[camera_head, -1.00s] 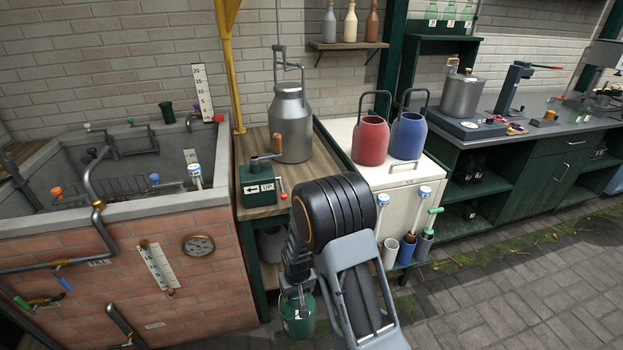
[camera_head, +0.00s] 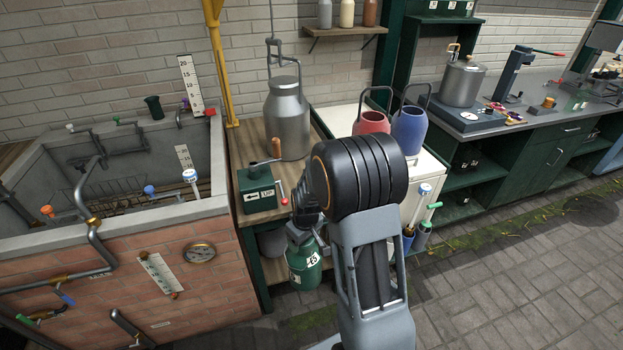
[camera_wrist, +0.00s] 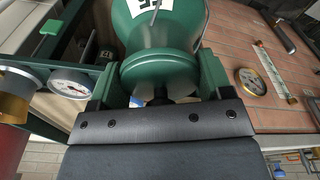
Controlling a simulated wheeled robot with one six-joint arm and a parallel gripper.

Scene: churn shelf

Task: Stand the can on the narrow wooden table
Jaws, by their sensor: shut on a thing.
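My gripper (camera_head: 301,234) is shut on a green can (camera_head: 305,266) with a white label, gripping it at its upper part. The can hangs about upright in front of the narrow wooden table (camera_head: 233,160), below its top. In the wrist view the can (camera_wrist: 158,32) lies between the fingers of my gripper (camera_wrist: 160,88). The wooden table top carries a large grey metal can (camera_head: 288,120) at the back and a green crank box (camera_head: 257,188) at the front left. My arm hides part of the table's right side.
A brick-sided sink (camera_head: 120,235) stands left of the table. A white cabinet (camera_head: 345,122) with a red container (camera_head: 371,123) and a blue container (camera_head: 409,130) stands right. Bare wood shows between the crank box and grey can. The paved floor (camera_head: 500,290) is open at right.

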